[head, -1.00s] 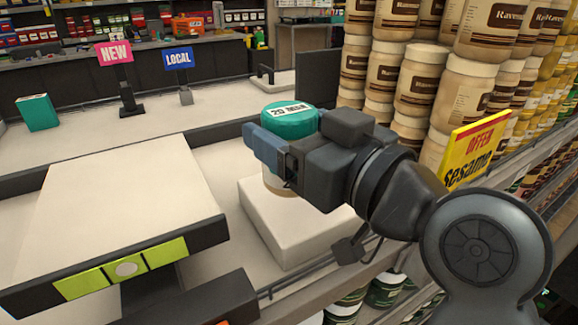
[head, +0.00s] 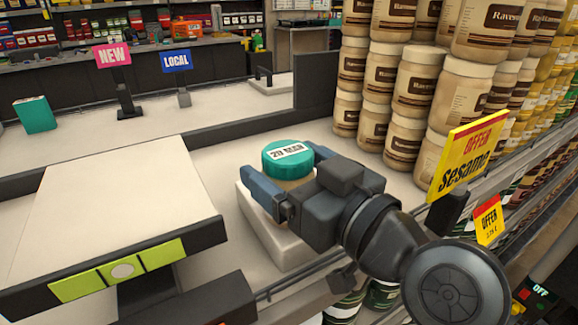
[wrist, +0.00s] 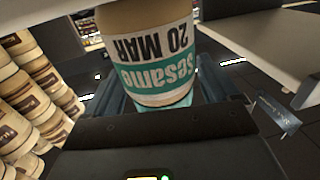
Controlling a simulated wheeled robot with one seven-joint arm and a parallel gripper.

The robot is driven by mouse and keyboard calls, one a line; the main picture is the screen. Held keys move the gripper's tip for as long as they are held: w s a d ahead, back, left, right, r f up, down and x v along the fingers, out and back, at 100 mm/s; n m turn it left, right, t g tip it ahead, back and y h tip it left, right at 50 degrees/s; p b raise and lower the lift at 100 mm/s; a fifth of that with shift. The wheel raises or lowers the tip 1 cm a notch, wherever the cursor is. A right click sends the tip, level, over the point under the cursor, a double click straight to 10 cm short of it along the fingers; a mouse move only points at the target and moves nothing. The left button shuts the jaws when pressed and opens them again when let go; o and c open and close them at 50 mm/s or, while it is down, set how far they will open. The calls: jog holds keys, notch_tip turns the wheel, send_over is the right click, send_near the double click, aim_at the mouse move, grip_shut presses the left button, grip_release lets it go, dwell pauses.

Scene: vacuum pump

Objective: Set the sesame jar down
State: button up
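The sesame jar (head: 288,160) has a teal lid with a white "20 MAR" label and a tan body. It stands upright over the white block (head: 292,250) and appears to rest on it, though my gripper hides its base. My gripper (head: 283,165) is around the jar from the right, one finger on each side, and looks open. In the wrist view, the jar (wrist: 155,50) shows its upside-down "Sesame 20 MAR" label between the fingers; any gap there is too narrow to be sure of.
Stacked cream jars (head: 405,100) stand close behind my gripper on the right. A yellow "OFFER sesame" sign (head: 468,160) sits near my arm. A pale platform (head: 120,205) with a green-marked front is at left. The counter behind is mostly clear.

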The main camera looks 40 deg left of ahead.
jog(key=shift+o, duration=0.8)
jog(key=shift+r, duration=0.25)
jog(key=b+v, duration=0.1)
jog(key=v, duration=1.1)
jog(key=shift+f, duration=0.1)
